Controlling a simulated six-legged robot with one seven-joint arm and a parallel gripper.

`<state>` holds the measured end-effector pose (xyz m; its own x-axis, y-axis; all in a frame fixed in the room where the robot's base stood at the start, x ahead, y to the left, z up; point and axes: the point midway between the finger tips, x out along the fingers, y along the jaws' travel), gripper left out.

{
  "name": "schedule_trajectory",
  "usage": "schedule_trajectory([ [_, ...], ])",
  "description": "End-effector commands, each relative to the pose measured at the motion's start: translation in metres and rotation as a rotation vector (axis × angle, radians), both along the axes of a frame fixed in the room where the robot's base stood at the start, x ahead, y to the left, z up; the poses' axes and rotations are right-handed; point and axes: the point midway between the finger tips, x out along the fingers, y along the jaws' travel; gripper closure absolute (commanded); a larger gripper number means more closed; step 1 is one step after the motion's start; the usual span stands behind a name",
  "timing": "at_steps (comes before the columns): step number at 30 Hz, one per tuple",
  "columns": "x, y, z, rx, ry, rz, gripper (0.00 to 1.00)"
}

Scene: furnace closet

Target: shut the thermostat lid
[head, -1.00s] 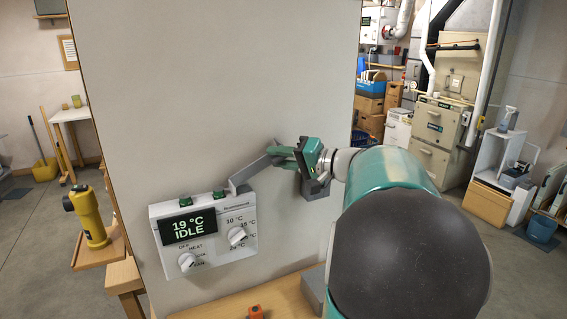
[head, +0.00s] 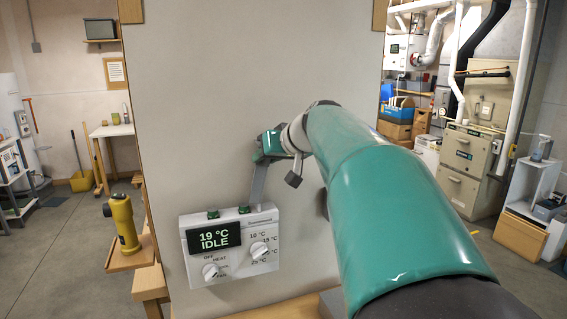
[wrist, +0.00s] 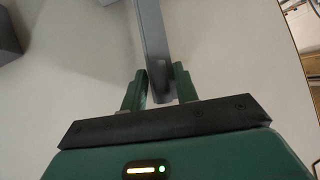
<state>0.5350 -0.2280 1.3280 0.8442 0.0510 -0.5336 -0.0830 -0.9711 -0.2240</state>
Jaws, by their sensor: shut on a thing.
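The white thermostat (head: 232,257) is fixed low on the grey wall panel in the head view. Its dark display reads 19 °C IDLE, and two knobs sit below and beside it. Two green pieces sit on its top edge. A grey lid bar (head: 258,186) rises nearly upright from its top right corner; I cannot tell a broad lid plate apart from it. My gripper (head: 264,158) is above the thermostat at the bar's upper end. In the wrist view, my gripper's green fingers (wrist: 160,88) stand on both sides of the bar (wrist: 152,38), shut on it.
A yellow flashlight-like object (head: 124,222) stands on a small wooden shelf (head: 130,256) left of the panel. A wooden ledge (head: 290,307) lies below the thermostat. Shelving and beige cabinets (head: 466,155) stand far right. The panel face left of my gripper is clear.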

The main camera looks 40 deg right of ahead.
Motion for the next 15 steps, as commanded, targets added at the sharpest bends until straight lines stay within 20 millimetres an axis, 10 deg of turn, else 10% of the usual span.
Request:
schedule_trajectory([
  [15,0.025,0.061,-0.007,-0.464,0.140,0.010,1.00],
])
